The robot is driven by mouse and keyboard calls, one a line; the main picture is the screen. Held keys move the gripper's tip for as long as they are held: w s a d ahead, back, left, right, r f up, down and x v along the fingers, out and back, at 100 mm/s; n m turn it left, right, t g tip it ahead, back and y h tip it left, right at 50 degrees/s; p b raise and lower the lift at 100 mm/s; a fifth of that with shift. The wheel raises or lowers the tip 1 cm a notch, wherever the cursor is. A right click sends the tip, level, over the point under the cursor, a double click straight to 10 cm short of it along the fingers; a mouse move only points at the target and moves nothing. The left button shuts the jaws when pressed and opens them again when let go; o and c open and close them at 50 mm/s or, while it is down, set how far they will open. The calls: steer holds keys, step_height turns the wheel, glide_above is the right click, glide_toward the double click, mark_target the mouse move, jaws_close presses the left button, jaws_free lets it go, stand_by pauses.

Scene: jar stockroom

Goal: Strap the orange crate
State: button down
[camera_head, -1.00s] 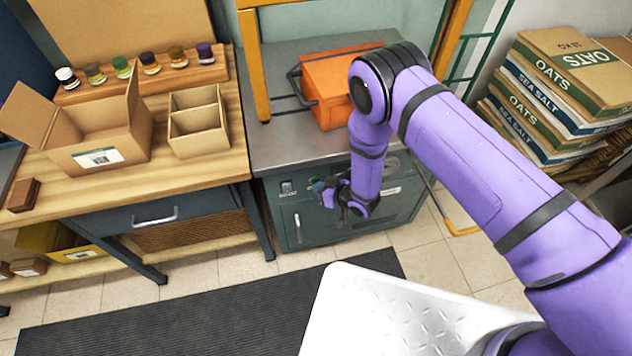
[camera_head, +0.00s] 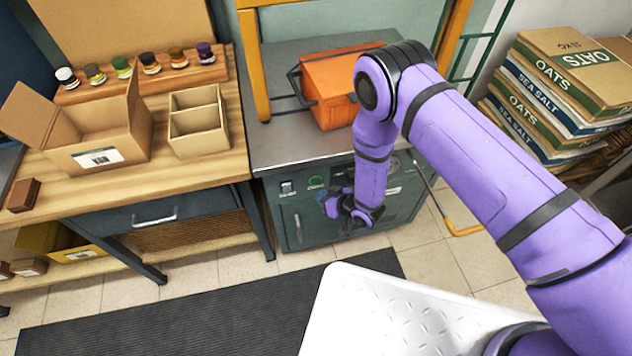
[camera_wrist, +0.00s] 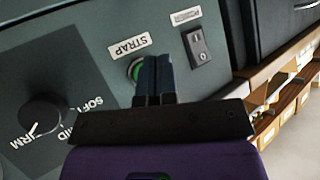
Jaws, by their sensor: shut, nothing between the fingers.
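The orange crate (camera_head: 329,88) sits on the grey metal top of the strapping machine (camera_head: 285,150), under its yellow arch (camera_head: 252,62). My arm hides the crate's right part. Dark strap-like lines show at its left and along its top; I cannot tell whether they go around it. My gripper (camera_head: 330,203) is shut and empty in front of the machine's front panel. In the wrist view, the shut fingertips (camera_wrist: 154,66) partly cover the green button (camera_wrist: 134,70) by the STRAP label (camera_wrist: 130,45). I cannot tell whether they touch it.
A rocker switch (camera_wrist: 197,45) and a black dial (camera_wrist: 40,116) flank the button. A wooden bench (camera_head: 200,165) at left holds an open carton (camera_head: 100,140), a divided box (camera_head: 198,120) and several jars.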

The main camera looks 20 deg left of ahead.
steer(key=shift+s+d, duration=0.45)
steer(key=shift+s, duration=0.3)
steer(key=shift+s+d, duration=0.45)
steer(key=shift+s, duration=0.25)
